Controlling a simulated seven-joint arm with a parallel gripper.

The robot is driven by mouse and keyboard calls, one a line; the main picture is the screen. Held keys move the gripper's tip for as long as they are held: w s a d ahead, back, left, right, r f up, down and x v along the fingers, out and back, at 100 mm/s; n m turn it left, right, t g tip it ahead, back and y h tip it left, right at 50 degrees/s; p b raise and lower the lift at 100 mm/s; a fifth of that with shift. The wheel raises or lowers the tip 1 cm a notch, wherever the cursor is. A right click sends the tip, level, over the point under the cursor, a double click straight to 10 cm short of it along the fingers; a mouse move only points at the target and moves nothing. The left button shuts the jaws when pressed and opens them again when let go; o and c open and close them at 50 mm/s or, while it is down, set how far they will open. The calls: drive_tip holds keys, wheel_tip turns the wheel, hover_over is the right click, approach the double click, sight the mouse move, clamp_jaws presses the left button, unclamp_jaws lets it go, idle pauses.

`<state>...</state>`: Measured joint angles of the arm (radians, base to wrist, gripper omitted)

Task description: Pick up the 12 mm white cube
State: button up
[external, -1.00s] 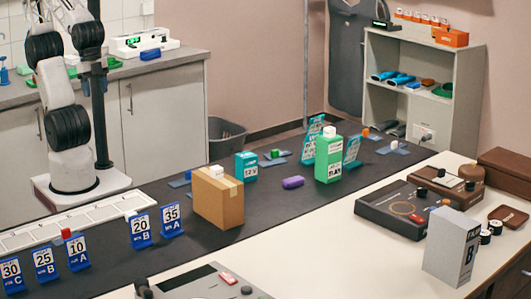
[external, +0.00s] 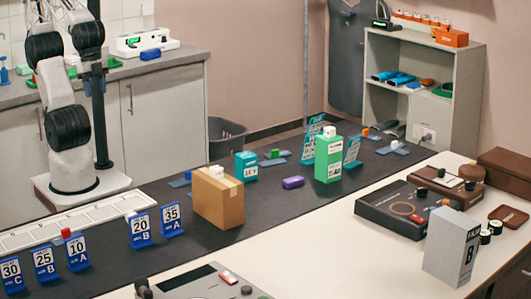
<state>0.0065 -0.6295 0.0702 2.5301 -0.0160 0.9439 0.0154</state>
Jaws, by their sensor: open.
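Several small white cubes show, and I cannot tell from their size which one is 12 mm. One white cube (external: 216,171) shows just above the back of the cardboard box (external: 218,202), which hides its lower part. Another white cube (external: 394,144) is on a blue pad at the far right end of the dark mat. A small white thing (external: 131,215) is partly hidden behind the blue "20 B" sign (external: 141,230). My gripper is out of the picture; only my base and some arm links show at the left.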

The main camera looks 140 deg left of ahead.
drive_tip(key=w+d+f+n+g+h, duration=0.1)
drive_tip(key=w+f+n+g+h, duration=0.25)
drive_tip(key=w+f, duration=0.35)
drive_tip(key=n+t+h, duration=0.2)
drive_tip(key=n+h, duration=0.8)
drive_tip(key=n, duration=0.6)
approach(135, 212)
drive_tip(key=shift+s+d+f, duration=0.45)
drive_tip(key=shift+d, duration=0.05)
drive_tip(key=shift+d, duration=0.1)
drive_tip(key=shift+x, duration=1.2)
drive_tip(key=shift+w+d+f, duration=0.1)
drive_tip(key=shift+d, duration=0.05)
drive_tip(key=shift+x, duration=2.45)
drive_tip(key=shift+c, duration=0.4)
